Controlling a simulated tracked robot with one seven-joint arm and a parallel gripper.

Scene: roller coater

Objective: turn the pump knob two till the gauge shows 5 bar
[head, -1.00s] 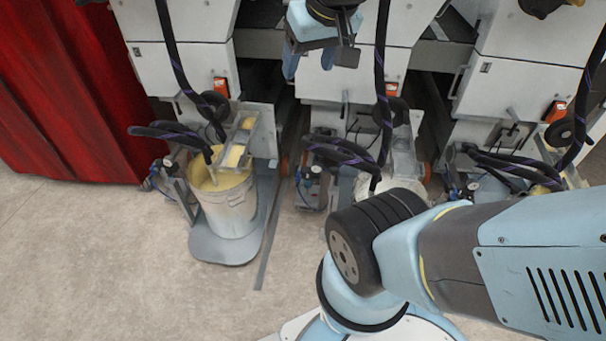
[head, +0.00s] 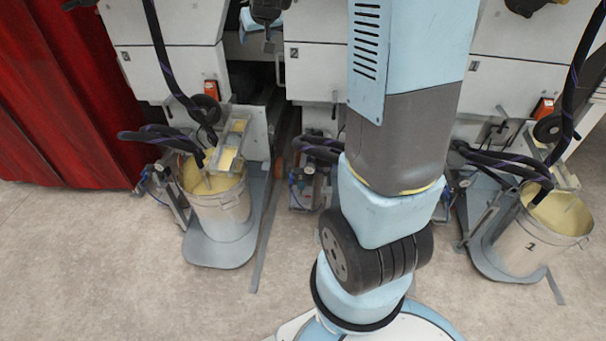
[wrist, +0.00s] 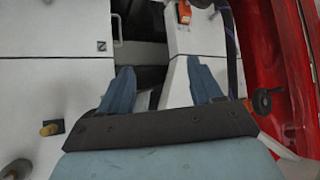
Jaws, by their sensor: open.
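My gripper (wrist: 163,78) is open and empty in the wrist view, its two blue fingers spread in front of white machine panels. In the head view it is partly visible at the top edge (head: 264,16). The middle pump unit (head: 308,184), below the panel that seems marked 2 (head: 293,53), stands low on the floor with small blue fittings. It is partly hidden by my arm. I cannot make out its knob or its gauge reading. My gripper is well above and apart from it.
A yellow-filled bucket (head: 222,209) stands on a left trolley, another, marked 1 (head: 537,235), at the right. Dark hoses (head: 165,138) hang over them. A red curtain (head: 55,100) closes the left side. A yellow knob (wrist: 52,128) protrudes from a panel. The front floor is clear.

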